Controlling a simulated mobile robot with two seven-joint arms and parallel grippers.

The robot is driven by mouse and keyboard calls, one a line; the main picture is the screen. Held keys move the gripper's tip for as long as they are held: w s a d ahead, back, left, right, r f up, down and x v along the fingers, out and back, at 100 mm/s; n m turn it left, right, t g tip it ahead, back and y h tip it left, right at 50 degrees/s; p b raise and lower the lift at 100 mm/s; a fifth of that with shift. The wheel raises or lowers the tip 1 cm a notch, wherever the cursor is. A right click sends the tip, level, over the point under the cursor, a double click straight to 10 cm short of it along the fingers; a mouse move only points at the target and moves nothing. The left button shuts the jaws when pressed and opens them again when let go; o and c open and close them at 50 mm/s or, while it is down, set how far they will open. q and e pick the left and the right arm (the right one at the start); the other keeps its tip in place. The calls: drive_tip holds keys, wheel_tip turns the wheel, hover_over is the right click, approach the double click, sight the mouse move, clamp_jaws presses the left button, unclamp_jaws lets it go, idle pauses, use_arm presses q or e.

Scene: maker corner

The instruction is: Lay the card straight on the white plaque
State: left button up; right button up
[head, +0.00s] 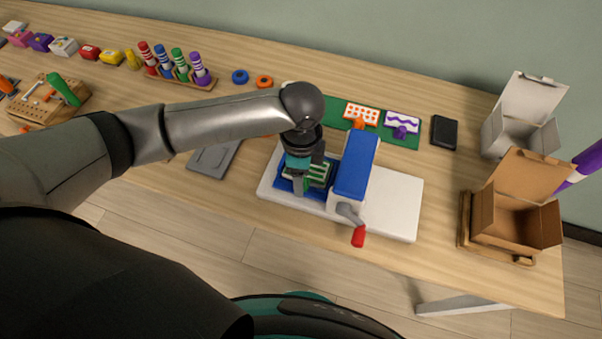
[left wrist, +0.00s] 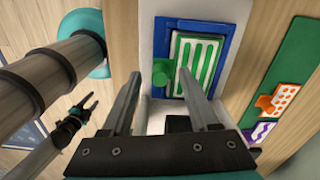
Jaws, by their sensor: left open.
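A blue tray (left wrist: 228,40) lies on the white bed of a small press (head: 400,212), left of its blue housing (head: 357,165). A green slotted stencil (left wrist: 206,48) with a round green knob (left wrist: 161,73) sits in the tray. White shows through its slots; whether this is the card or the plaque I cannot tell. My left gripper (head: 307,170) is open and empty, pointing down over the tray. A small dark gripper, my right one (left wrist: 88,106), shows at left there, fingers unclear.
An orange stencil (head: 361,113) and a purple one (head: 402,122) lie on a green mat (head: 383,132) behind the press. A red-handled crank (head: 358,236) sticks out in front. A grey plate (head: 213,158) lies left. Open boxes (head: 520,215) stand right.

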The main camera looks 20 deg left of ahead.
use_arm(q)
wheel_tip(320, 180, up, 15)
drive_tip(key=p, duration=0.3)
drive_tip(key=shift+s+f, duration=0.1)
drive_tip(key=shift+f, duration=0.05)
